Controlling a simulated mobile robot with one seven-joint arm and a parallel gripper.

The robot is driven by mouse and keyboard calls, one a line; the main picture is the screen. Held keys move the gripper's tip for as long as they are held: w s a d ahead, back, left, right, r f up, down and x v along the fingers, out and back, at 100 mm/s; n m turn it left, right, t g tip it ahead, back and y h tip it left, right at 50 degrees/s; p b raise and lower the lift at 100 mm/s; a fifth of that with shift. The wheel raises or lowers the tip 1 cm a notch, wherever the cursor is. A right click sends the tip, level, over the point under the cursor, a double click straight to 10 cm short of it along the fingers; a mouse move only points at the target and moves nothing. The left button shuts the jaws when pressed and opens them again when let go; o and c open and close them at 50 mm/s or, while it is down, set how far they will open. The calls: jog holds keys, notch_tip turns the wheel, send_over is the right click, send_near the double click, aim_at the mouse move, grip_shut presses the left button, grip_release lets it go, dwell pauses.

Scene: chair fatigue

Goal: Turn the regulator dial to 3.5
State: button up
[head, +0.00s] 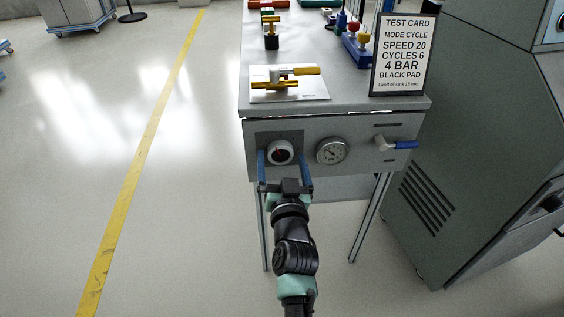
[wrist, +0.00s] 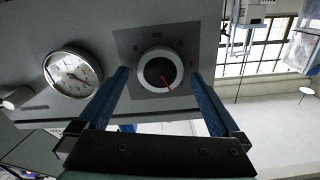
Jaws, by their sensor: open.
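The regulator dial (head: 280,152) is a round knob with a white rim and dark centre on a dark plate on the front panel of the bench. In the wrist view the dial (wrist: 160,70) has a red pointer line; the plate's markings are too small to read surely. My gripper (head: 284,165) is open in front of the panel, its two blue fingers on either side of the dial. In the wrist view the fingers of my gripper (wrist: 160,82) stand apart left and right of the knob, with visible gaps. I cannot tell how deep the fingertips reach.
A round pressure gauge (head: 332,151) sits right of the dial, then a blue-handled valve (head: 396,144). A test card (head: 403,54) stands on the bench top (head: 345,98). A grey cabinet (head: 470,170) is at the right. Open floor (head: 190,200) lies left.

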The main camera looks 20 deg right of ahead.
jog(key=shift+c, duration=0.2)
jog(key=c, duration=1.3)
jog(key=shift+m, duration=0.3)
jog(key=m, duration=0.4)
jog(key=shift+p, duration=0.3)
jog(key=shift+d+f+m, duration=0.1)
jog(key=shift+m, duration=1.9)
jog(key=o, duration=1.3)
